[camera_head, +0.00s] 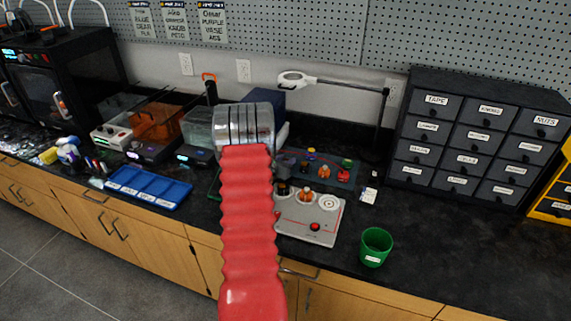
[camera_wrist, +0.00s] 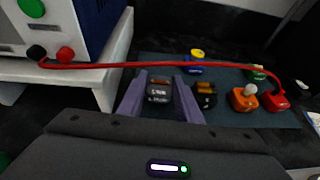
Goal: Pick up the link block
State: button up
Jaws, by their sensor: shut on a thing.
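My gripper (camera_wrist: 160,100) shows in the wrist view as two purple fingers closed on the sides of a small dark block with a brownish top and pale lettering, which I take for the link block (camera_wrist: 158,91). The lettering is too small to read surely. The block is at the left part of the dark blue-grey mat (camera_wrist: 228,116); I cannot tell whether it touches the mat. A black block with an orange top (camera_wrist: 204,95) stands just right of the fingers. In the head view my arm covers most of the gripper.
A red cable (camera_wrist: 180,65) arches from the power supply (camera_wrist: 85,25) over the mat to a red block (camera_wrist: 276,101).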

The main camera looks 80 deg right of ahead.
notch_tip(320, 180, up, 9)
jog(key=shift+r, duration=0.1)
dwell(0.3)
dwell(0.6)
